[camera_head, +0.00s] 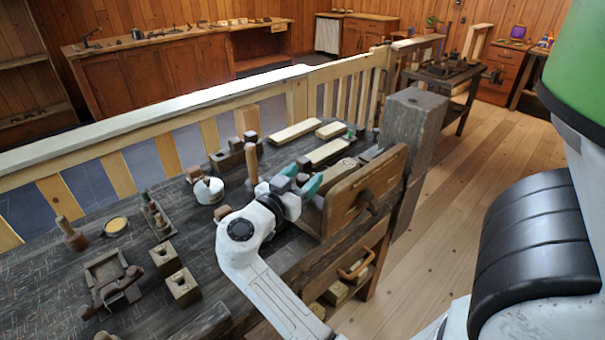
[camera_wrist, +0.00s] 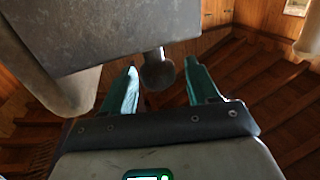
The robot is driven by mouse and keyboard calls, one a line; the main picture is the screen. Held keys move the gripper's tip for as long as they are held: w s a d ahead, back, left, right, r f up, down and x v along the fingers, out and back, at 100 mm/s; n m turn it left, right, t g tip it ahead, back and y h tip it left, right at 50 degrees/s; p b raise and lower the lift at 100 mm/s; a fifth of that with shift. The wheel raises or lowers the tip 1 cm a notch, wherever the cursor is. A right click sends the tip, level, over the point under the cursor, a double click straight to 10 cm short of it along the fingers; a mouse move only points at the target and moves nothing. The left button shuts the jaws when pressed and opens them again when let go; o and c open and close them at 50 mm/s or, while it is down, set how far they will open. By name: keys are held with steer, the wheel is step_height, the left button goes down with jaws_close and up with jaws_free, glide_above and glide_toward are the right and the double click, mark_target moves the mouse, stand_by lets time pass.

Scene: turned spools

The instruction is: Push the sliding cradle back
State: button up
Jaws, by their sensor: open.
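I cannot tell for certain which part is the sliding cradle. A dark wooden frame with a rounded bar across it (camera_head: 110,282), cradle-like, lies at the left front of the bench. My gripper (camera_head: 303,178) is far to its right, beside the upright wooden vise board (camera_head: 368,190). Its teal fingers are apart, with nothing seen held. In the wrist view, my gripper (camera_wrist: 161,68) has a dark round knob (camera_wrist: 157,72) showing between its fingertips, and contact cannot be told. A large dark grey block (camera_wrist: 110,40) fills the upper left there.
The dark bench (camera_head: 45,290) carries small wooden blocks (camera_head: 183,287), a white round pot (camera_head: 208,190), an upright wooden peg (camera_head: 251,165) and pale boards (camera_head: 290,132). A thick post (camera_head: 412,125) stands right of my gripper. A railing (camera_head: 200,100) runs behind. Open floor (camera_head: 465,165) lies right.

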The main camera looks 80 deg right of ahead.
steer(key=shift+d, duration=0.25)
jaws_close()
stand_by(0.5)
